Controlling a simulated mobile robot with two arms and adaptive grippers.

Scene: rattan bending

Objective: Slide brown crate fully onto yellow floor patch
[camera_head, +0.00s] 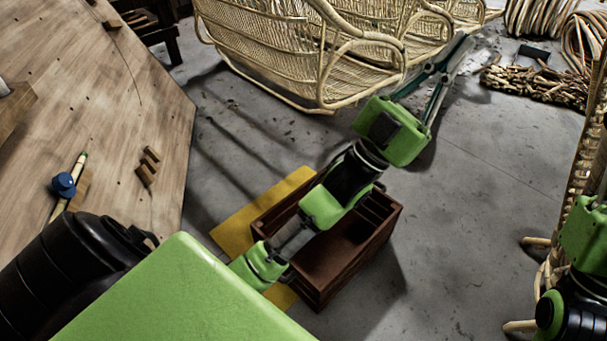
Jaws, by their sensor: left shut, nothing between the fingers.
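The brown crate (345,262) is an open wooden box on the floor in the middle of the head view. The yellow floor patch (236,229) shows along its left side and at its lower left corner; the crate covers part of it, and its right side lies over grey floor. My left arm crosses above the crate and hides part of its inside and near left edge. My left gripper (463,44) is past the crate to the upper right, apart from it, shut and empty. My right gripper is out of view; only green and black arm parts show at the right edge.
A wooden table (95,110) with small blocks and a blue-capped tool fills the left. A rattan sofa (300,50) stands at the back. Rattan coils lie at the upper right, a rattan frame at the right edge. Grey floor (460,220) right of the crate is clear.

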